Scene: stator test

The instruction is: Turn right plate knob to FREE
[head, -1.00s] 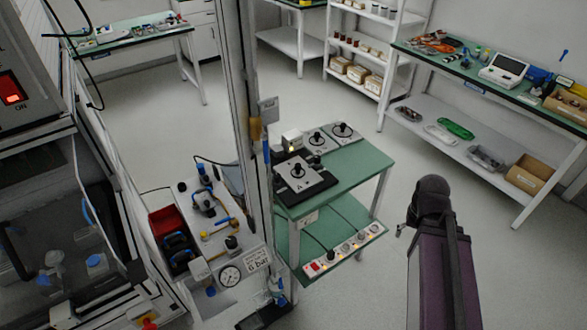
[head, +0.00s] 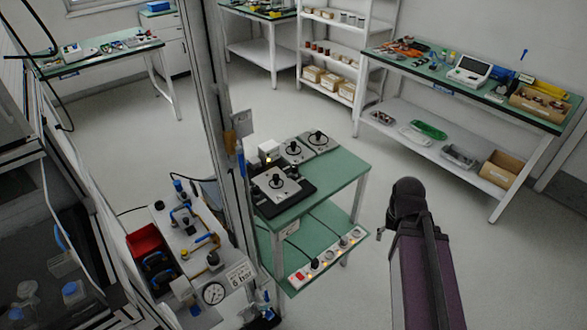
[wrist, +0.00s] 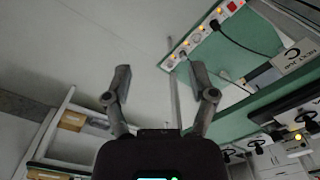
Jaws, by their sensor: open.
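The green two-tier cart (head: 335,180) bears several pale plates with black knobs. The right plate (head: 318,140) lies at the back right of the cart top, with its black knob upright. A middle plate (head: 293,151) lies beside it. A nearer plate (head: 277,184) sits on a black base. The markings are too small to tell the knob settings. My gripper (wrist: 160,70) is open and empty, its two fingers spread in the wrist view. In the head view it is mostly hidden behind my arm, right of the cart and apart from it. Knobbed plates (wrist: 262,160) show at the wrist view's lower right.
A power strip (head: 325,256) with lit switches and cables lies on the cart's lower shelf. A metal post (head: 215,110) and a gauge stand (head: 213,293) are left of the cart. A workbench (head: 480,95) stands at the right. Floor right of the cart is clear.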

